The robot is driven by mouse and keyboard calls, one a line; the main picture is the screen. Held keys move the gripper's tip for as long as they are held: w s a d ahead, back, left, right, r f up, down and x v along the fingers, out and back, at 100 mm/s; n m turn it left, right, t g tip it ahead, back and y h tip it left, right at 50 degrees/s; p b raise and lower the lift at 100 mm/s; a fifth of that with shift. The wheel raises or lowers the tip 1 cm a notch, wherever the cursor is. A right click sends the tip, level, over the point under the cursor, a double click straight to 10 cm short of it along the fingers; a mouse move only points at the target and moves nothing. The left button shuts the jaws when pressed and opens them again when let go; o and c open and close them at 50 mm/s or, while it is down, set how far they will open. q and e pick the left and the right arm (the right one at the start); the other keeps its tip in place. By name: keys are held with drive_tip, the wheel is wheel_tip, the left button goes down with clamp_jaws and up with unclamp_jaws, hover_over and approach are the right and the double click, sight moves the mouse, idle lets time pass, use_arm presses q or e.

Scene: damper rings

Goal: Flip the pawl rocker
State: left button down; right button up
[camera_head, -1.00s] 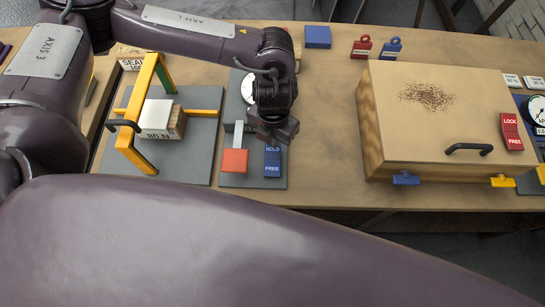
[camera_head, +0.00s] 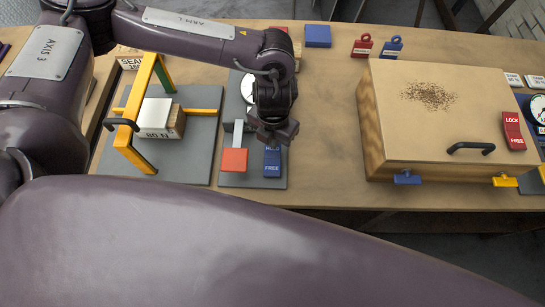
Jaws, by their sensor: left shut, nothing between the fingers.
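A blue rocker (camera_head: 272,163) stands on a small grey plate (camera_head: 233,180). It is marked FREE on its near half. The label on its far half is partly covered by my left gripper, and its tilt is hard to tell. My left gripper (camera_head: 277,134) is shut and empty, pointing down at the far end of the rocker. Whether it touches the rocker cannot be told. An orange-red square block (camera_head: 234,160) sits left of the rocker on the same plate, and a dial (camera_head: 248,88) is partly hidden behind my left wrist. My right gripper is not in view.
Left of the plate stands a yellow frame (camera_head: 135,152) with a weight block (camera_head: 157,117). To the right is a large wooden box (camera_head: 450,125) with a handle and a red LOCK/FREE rocker (camera_head: 513,131). The table between plate and box is clear.

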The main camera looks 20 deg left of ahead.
use_arm(q)
drive_tip(key=shift+f+b, duration=0.5)
drive_tip(key=shift+f, duration=0.15)
drive_tip(key=shift+r, duration=0.1)
drive_tip(key=shift+r+p, duration=2.75)
drive_tip(key=shift+r, duration=0.7)
